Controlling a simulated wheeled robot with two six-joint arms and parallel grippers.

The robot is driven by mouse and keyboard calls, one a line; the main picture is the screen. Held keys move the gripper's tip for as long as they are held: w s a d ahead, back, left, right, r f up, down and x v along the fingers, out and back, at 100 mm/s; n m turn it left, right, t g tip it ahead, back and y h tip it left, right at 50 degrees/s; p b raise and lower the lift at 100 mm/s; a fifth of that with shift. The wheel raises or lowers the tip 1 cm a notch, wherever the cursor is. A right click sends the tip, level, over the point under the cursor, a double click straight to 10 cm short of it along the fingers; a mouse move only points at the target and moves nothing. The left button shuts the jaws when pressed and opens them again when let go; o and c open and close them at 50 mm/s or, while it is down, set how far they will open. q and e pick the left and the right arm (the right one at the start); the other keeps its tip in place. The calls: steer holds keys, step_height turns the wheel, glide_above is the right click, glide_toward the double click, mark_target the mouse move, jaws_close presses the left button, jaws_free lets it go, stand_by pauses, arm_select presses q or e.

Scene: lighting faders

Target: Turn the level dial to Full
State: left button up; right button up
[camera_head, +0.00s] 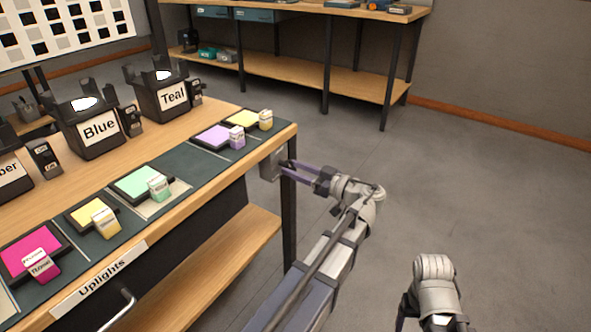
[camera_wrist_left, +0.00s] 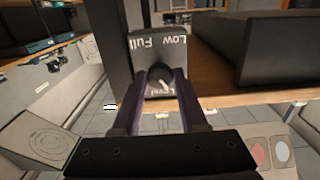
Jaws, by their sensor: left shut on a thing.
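The level dial (camera_wrist_left: 161,77) is a dark knob on a small grey panel (camera_wrist_left: 150,48), which also shows at the end of the table in the head view (camera_head: 269,166). The panel carries the words Low and Full on one side of the knob and Level on the other. My left gripper (camera_wrist_left: 161,73) is shut on the dial, with one finger on each side. In the head view its fingers (camera_head: 288,166) reach the panel from the right. The fingers partly hide the knob, and I cannot tell its exact setting.
The wooden table (camera_head: 228,112) holds black lamps labelled Blue (camera_head: 98,127) and Teal (camera_head: 173,95). Several coloured gel squares and small tagged blocks lie along a dark strip. A table leg (camera_head: 289,215) stands below the panel. Open floor lies to the right.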

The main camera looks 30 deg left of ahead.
arm_select(q)
jaws_close()
steer(key=shift+m, duration=0.3)
